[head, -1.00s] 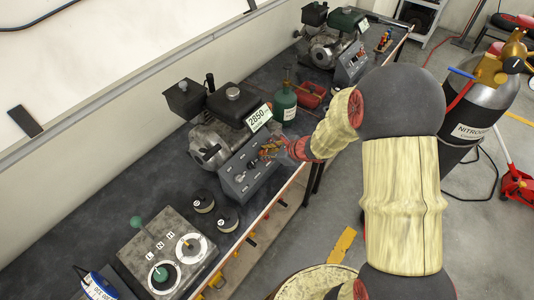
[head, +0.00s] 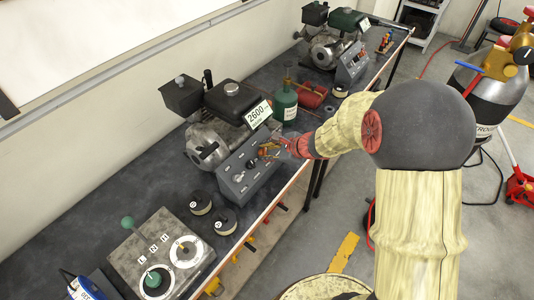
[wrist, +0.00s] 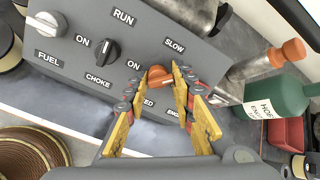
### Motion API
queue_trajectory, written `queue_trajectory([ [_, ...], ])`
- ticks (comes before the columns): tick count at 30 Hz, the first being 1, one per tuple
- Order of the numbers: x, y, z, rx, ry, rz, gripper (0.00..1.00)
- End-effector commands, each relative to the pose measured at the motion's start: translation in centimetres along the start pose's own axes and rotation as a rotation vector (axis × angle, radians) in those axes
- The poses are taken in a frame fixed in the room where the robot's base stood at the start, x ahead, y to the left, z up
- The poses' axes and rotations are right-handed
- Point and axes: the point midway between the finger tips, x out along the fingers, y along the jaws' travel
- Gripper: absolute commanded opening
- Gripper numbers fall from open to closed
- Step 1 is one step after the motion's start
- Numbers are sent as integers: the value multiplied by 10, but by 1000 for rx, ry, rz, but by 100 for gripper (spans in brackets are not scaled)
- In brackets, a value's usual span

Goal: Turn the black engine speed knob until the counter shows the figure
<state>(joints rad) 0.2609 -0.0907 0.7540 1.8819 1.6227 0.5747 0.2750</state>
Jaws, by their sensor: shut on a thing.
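The grey control panel (head: 243,175) stands on the bench in front of the near engine (head: 210,140). In the wrist view, my gripper (wrist: 165,82) is shut on an orange knob (wrist: 158,76) with a pale pointer mark, at the panel's right part. "SLOW" is printed above it; the lettering below is partly hidden and ends in "ED" and starts "ENG". The knob looks orange, not black. A black knob (wrist: 106,51) sits left of it, above "CHOKE". The white counter plate (head: 258,113) behind the panel reads 2600. My gripper also shows at the panel in the head view (head: 272,150).
A green bottle (wrist: 273,97) stands just right of the panel. A grey fuel knob (wrist: 47,24) is at the panel's left. A lever box (head: 160,255) and black spools (head: 200,203) are on the near bench. A second engine (head: 325,48) stands farther back.

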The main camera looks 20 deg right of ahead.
Motion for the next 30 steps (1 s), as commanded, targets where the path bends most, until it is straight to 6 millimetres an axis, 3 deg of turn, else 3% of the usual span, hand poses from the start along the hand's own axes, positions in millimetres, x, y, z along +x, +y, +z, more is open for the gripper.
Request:
queue_trajectory([
  [3,2,9,-4,5,4,15,0],
  [4,2,9,-4,5,5,15,26],
  [11,2,7,-3,5,3,11,39],
  [23,-4,3,-2,3,2,4,39],
  [30,-44,1,-1,3,2,0,39],
])
